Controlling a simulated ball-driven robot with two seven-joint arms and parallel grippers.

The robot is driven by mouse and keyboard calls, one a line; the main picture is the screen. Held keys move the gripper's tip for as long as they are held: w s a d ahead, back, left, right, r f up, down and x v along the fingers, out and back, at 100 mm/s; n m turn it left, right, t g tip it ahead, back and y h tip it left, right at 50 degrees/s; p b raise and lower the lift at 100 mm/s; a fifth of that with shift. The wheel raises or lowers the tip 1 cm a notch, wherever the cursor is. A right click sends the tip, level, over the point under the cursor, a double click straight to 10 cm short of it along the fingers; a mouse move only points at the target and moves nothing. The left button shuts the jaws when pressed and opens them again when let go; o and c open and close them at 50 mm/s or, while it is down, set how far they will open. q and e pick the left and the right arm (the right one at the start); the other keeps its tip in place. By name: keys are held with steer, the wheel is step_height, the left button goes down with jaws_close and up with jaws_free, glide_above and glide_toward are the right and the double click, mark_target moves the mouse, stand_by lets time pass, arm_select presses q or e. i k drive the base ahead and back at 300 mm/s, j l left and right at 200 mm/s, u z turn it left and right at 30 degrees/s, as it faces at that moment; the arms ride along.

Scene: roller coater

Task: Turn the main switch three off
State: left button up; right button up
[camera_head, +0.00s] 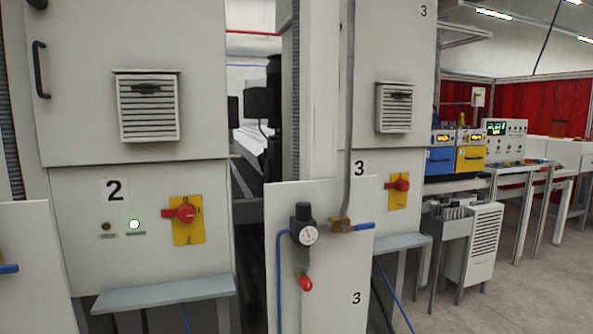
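Main switch three is a red rotary knob (402,185) on a yellow plate (398,201), on the grey cabinet marked 3 (374,205), right of centre. Its red handle looks roughly horizontal; its exact position is too small to read. Neither of my grippers shows in the view.
A front panel marked 3 (340,290) with a gauge (308,236), red-tipped valve and blue hoses stands left of the switch. Grey shelves (165,294) jut out below the cabinets. Benches with blue and yellow units (471,158) stand at the right. Floor (520,300) is clear at lower right.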

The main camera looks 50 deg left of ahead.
mark_target(402, 184)
steer(key=i+l+u, duration=0.15)
steer(key=u, duration=1.2)
steer(key=i+l, duration=0.35)
steer(key=l+u, duration=0.05)
steer(key=l, duration=0.05)
